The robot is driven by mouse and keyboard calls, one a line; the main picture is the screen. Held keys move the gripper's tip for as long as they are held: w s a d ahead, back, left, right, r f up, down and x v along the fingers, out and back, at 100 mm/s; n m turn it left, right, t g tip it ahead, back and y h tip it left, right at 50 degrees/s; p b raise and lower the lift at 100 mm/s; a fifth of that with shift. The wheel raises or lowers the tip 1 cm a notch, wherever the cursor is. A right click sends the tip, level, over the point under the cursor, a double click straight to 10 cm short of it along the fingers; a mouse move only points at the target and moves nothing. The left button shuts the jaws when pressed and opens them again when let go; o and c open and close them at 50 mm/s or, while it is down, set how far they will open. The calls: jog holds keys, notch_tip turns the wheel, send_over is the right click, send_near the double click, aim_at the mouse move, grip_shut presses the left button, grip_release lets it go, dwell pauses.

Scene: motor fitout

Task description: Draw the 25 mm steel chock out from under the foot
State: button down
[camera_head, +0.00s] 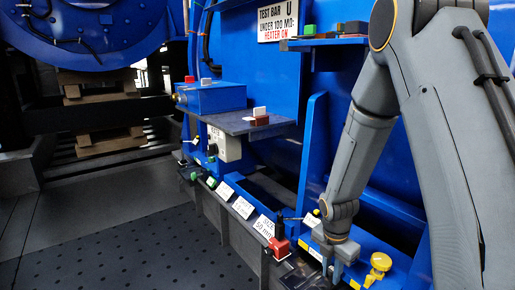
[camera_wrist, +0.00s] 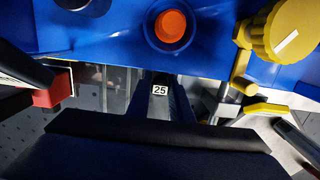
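A narrow dark piece with a white "25" tag (camera_wrist: 160,90), which I take for the 25 mm chock, shows in the middle of the wrist view. It sits below a blue part with an orange button (camera_wrist: 171,26). A wide black bar crosses in front of its near end. I cannot make the chock out in the head view. My gripper (camera_head: 334,266) points down at the right end of the blue base, beside the yellow knob (camera_head: 380,263). Its grey fingers are small in the head view, and I cannot tell whether they hold anything.
A red block (camera_head: 280,248) with a black upright handle stands left of my gripper; the wrist view also shows it (camera_wrist: 53,92). White size labels (camera_head: 242,208) line the base edge. A shelf (camera_head: 236,121) juts out above. The perforated floor (camera_head: 140,250) is clear.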

jog(key=shift+a, duration=0.1)
dwell(0.5)
jog(key=shift+s+a+p, duration=0.3)
jog(key=shift+s+a, duration=0.7)
jog(key=shift+a, duration=0.3)
jog(key=shift+s+a+p, duration=0.35)
jog(key=shift+s+a, duration=0.6)
jog(key=shift+a, duration=0.4)
jog(key=shift+s+a+p, duration=0.3)
jog(key=shift+s+a, duration=0.7)
jog(key=shift+a, duration=0.3)
jog(key=shift+r, duration=0.2)
jog(key=shift+r+p, duration=2.35)
jog(key=shift+p, duration=1)
